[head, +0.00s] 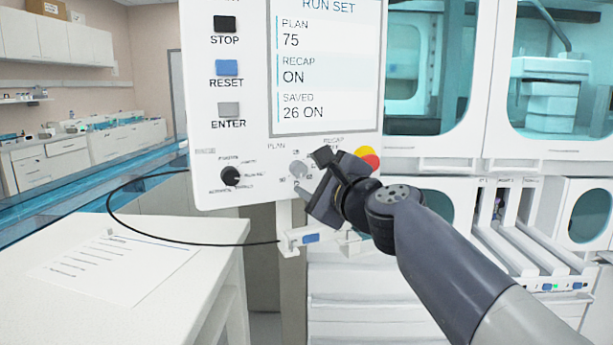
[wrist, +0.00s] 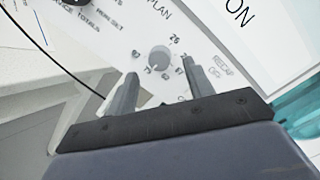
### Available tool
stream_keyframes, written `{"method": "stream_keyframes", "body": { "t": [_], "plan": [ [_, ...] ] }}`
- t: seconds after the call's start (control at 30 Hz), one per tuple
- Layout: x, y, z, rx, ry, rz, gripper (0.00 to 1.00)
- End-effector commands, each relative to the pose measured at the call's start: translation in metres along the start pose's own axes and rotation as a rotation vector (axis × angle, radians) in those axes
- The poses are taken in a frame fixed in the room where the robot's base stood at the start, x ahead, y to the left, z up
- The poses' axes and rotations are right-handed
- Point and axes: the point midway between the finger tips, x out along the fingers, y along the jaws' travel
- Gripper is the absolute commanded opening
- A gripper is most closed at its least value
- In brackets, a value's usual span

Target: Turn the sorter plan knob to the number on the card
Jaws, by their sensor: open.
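The white sorter panel (head: 245,150) fills the upper middle of the head view. Its screen (head: 325,70) reads PLAN 75, RECAP ON, SAVED 26 ON. The small grey plan knob (head: 297,169) is low on the panel under the PLAN label; it also shows in the wrist view (wrist: 159,57), ringed by numbers. My gripper (head: 309,174) is open in front of the knob. In the wrist view its fingertips (wrist: 159,68) lie to either side of and just below the knob, with no clear contact. No number card can be made out.
A black knob (head: 231,175) sits left on the panel, below the STOP, RESET and ENTER buttons. A red and yellow button (head: 368,158) is close behind my wrist. A printed sheet (head: 115,268), its text unreadable, lies on the white table (head: 190,300). A black cable loops beneath the panel.

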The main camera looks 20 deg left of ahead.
Motion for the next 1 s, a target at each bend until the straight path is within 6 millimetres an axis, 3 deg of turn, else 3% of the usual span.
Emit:
{"method": "stream_keyframes", "body": {
  "t": [0.2,0.4,0.63,1.0],
  "plan": [
    [-0.041,-0.001,0.000,-0.001,0.000,-0.003,0.50],
    [-0.066,0.000,0.000,-0.001,0.001,-0.001,0.50],
    [-0.074,0.000,0.000,-0.001,0.000,0.000,0.50],
    [-0.070,0.000,0.000,0.000,0.000,0.001,0.50]
  ]
}}
